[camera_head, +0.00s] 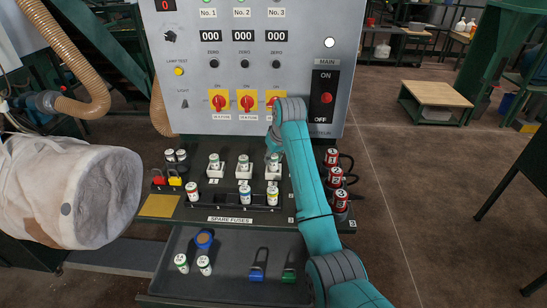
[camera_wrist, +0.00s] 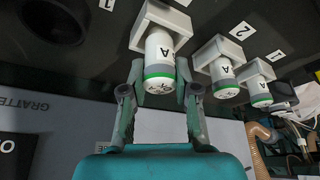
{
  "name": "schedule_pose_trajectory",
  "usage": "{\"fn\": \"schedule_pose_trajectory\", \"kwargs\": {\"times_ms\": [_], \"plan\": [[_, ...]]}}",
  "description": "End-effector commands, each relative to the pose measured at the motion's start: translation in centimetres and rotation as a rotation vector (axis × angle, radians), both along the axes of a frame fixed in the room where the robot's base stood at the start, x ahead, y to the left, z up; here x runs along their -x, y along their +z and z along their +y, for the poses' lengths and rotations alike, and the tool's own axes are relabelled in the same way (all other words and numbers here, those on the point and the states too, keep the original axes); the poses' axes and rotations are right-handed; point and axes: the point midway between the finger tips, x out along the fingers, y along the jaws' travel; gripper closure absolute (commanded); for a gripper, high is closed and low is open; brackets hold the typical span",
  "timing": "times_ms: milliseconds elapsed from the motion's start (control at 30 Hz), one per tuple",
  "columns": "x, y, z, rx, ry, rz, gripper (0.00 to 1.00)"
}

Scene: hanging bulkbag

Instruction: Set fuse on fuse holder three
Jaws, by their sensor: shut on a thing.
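A white fuse with a green band (camera_wrist: 159,62) stands at the third white fuse holder (camera_wrist: 148,22), the nearest in the wrist view. It looks upright and in line with the holder; how deep it sits is hidden. My gripper (camera_wrist: 160,75) is shut on this fuse, with one finger on each side. In the head view my gripper (camera_head: 274,150) comes down over holder three (camera_head: 272,172), and my arm partly covers it. Holder one (camera_head: 215,171) and holder two (camera_head: 243,171) each bear a similar fuse.
A spare fuse rack (camera_head: 225,205) with several fuses lies in front of the holders. A tray (camera_head: 225,282) below holds loose fuses and blue and green clips. Red cylinders (camera_head: 335,176) stand to the right. The control panel (camera_head: 205,60) rises behind; a fabric bag (camera_head: 75,190) hangs at left.

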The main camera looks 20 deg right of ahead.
Motion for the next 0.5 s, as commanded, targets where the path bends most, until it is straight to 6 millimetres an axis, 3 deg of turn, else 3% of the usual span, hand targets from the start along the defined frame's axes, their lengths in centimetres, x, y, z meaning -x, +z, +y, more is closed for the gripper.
{"fn": "schedule_pose_trajectory", "kwargs": {"times_ms": [500], "plan": [[-0.01,-0.57,0.00,0.000,0.000,0.000,1.00]]}}
